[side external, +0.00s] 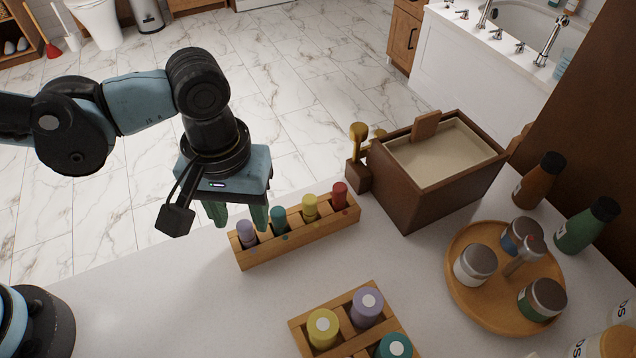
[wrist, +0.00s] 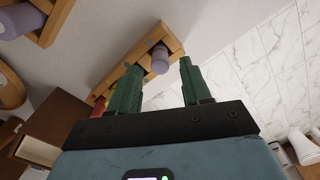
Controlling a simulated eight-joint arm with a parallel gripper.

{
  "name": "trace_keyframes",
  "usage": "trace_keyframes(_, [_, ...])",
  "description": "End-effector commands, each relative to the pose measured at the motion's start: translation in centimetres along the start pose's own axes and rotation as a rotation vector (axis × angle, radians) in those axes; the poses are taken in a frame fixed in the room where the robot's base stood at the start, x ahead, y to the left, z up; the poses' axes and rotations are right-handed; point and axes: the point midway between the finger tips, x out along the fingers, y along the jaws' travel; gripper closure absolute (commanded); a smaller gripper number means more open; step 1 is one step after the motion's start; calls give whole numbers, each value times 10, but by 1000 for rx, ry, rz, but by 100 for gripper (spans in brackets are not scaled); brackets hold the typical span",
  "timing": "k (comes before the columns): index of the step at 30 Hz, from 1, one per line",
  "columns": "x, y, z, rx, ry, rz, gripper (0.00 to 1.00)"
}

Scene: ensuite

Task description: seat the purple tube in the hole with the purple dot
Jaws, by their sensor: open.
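A small purple tube (side external: 247,233) stands at the left end of a long wooden rack (side external: 300,240), beside teal, yellow and red tubes. My gripper (side external: 241,222) is open and empty, pointing down at that end of the rack. I see no contact. The holes under the tubes are hidden.
A second wooden rack (side external: 298,327) at the front holds larger yellow, purple and teal capped containers. A brown box (side external: 405,190), a round tray (side external: 462,292) with jars, and bottles (side external: 534,180) stand to the right. The counter (side external: 190,300) at front left is clear.

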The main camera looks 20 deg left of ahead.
Motion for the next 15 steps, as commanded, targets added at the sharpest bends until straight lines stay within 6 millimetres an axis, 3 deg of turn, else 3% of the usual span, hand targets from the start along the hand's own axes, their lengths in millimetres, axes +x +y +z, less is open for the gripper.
trace_keyframes(9, [-52, 0, 0, 0, 0, 0, 52])
trace_keyframes(15, [-74, 0, 0, 0, 0, 0, 52])
